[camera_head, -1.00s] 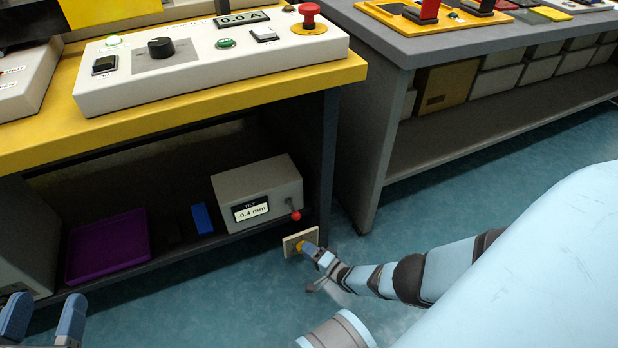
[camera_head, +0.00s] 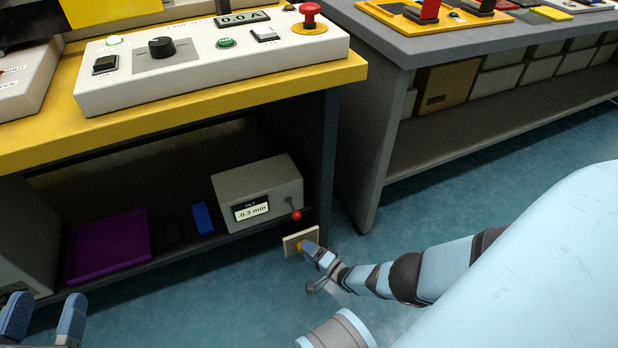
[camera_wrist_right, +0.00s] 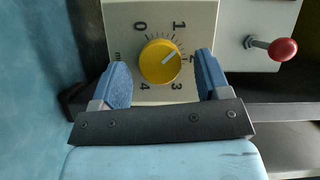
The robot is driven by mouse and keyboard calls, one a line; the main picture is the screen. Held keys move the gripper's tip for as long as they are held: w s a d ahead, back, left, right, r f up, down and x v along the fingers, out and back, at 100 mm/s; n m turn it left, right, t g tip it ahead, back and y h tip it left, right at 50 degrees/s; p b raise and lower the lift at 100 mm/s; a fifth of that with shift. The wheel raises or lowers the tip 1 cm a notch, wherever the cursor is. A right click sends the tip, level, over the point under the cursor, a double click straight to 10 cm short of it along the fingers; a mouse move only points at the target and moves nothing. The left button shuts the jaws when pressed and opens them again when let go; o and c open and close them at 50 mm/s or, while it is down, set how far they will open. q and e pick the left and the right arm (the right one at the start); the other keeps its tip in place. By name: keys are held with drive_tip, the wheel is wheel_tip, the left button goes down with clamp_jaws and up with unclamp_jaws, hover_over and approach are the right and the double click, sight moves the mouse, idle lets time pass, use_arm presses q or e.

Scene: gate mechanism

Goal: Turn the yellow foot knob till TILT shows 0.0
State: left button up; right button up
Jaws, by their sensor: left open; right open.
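The yellow foot knob (camera_wrist_right: 160,61) sits on a pale dial plate (camera_wrist_right: 185,14) marked 0 to 4 in the right wrist view. Its white pointer aims between 1 and 2, close to 2. The plate also shows low beside the bench leg in the head view (camera_head: 290,244). My right gripper (camera_wrist_right: 160,82) is open, with one blue finger on each side of the knob; I cannot tell whether they touch it. The TILT display (camera_head: 251,208) on the grey box reads -0.3 mm. My left gripper (camera_head: 43,318) is open and empty at the lower left.
A red-tipped lever (camera_head: 296,214) sticks out of the grey box, close above the dial; it also shows in the right wrist view (camera_wrist_right: 282,49). A purple tray (camera_head: 108,247) and a blue block (camera_head: 202,218) lie on the lower shelf. The floor in front is clear.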

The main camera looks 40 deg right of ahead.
use_arm(q)
drive_tip(key=n+p, duration=0.1)
drive_tip(key=s+d+n+g+p, duration=0.1)
drive_tip(key=p, duration=0.1)
drive_tip(key=shift+s+d+f+n+y, duration=0.1)
drive_tip(key=shift+s+f+n+y, duration=0.1)
drive_tip(key=shift+s+n+y, duration=0.1)
use_arm(e)
drive_tip(key=v, duration=1.3)
drive_tip(key=shift+s, duration=0.35)
use_arm(q)
drive_tip(key=shift+w, duration=0.1)
